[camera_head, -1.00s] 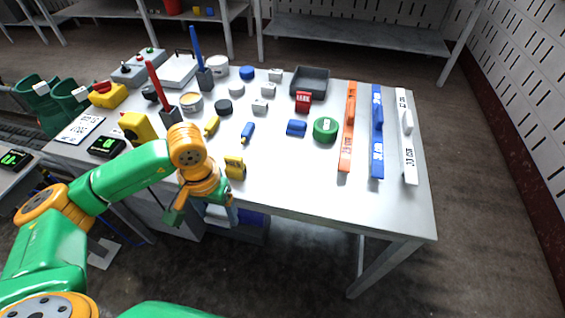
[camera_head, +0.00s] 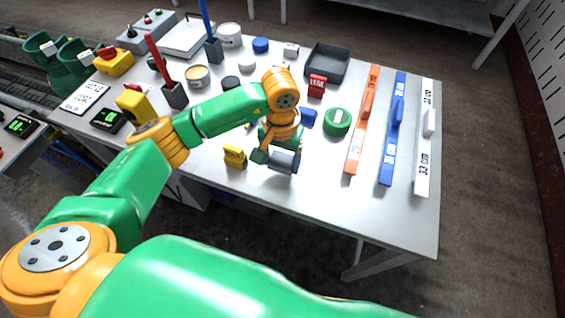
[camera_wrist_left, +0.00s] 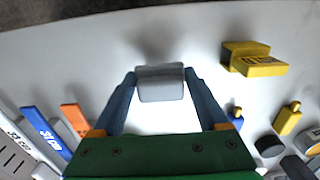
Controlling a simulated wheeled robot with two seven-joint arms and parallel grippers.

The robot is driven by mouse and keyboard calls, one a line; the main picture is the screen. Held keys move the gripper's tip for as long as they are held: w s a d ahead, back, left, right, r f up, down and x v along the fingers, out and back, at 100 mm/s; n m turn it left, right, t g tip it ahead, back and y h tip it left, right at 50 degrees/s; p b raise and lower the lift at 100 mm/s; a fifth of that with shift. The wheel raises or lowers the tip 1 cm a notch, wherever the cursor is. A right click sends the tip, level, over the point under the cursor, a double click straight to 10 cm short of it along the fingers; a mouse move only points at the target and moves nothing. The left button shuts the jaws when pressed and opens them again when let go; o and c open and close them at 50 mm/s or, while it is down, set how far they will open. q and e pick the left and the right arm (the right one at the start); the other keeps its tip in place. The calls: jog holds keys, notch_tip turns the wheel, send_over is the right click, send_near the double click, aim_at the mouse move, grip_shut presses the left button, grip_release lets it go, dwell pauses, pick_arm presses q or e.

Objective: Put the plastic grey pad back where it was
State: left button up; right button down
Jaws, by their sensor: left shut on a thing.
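The grey pad (camera_head: 283,160) is a small block with rounded edges. My left gripper (camera_head: 281,148) is shut on it and holds it over the front middle of the white table, between the yellow block and the orange ruler. In the left wrist view the pad (camera_wrist_left: 160,84) sits between the two blue fingertips of my left gripper (camera_wrist_left: 160,80), with a shadow on the tabletop beyond it. I cannot tell how high it is above the table. My right gripper is not in view.
A yellow block (camera_head: 235,156) stands just left of the pad, also in the wrist view (camera_wrist_left: 253,60). The orange (camera_head: 354,150), blue (camera_head: 387,165) and white (camera_head: 422,170) rulers lie to the right. A green round piece (camera_head: 337,122) is behind.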

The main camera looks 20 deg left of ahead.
aim_at(282, 165)
pick_arm(q)
jog(key=f, duration=0.1)
jog(key=f+p, duration=0.1)
jog(key=shift+s+d+f, duration=0.15)
jog(key=shift+d+f, duration=0.05)
jog(key=shift+f, duration=0.7)
jog(key=o, duration=1.2)
jog(key=shift+r, duration=0.35)
notch_tip(282, 165, up, 12)
jog(key=shift+f+b, duration=0.15)
jog(key=shift+b, duration=0.95)
